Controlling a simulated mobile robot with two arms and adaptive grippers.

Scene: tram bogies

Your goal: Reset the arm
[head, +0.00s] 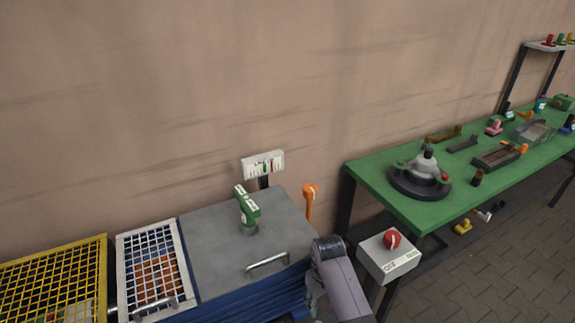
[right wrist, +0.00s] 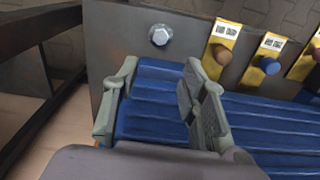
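My right arm (head: 345,290) comes in from the bottom of the head view, beside the front right corner of the grey-topped blue cabinet. My right gripper (head: 314,290) is partly hidden there by its own wrist. In the right wrist view its two grey fingers (right wrist: 158,98) stand apart with nothing held between them. The blue ribbed side (right wrist: 155,120) of the cabinet shows behind and between the fingers; I cannot tell whether they touch it. My left arm and gripper are not in view.
The grey cabinet top (head: 210,262) bears a green-and-white device (head: 247,207) and a handle (head: 267,264). An orange lever (head: 310,198) stands behind it. A box with a red button (head: 391,238) is close right of my arm, before the green table (head: 375,180).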

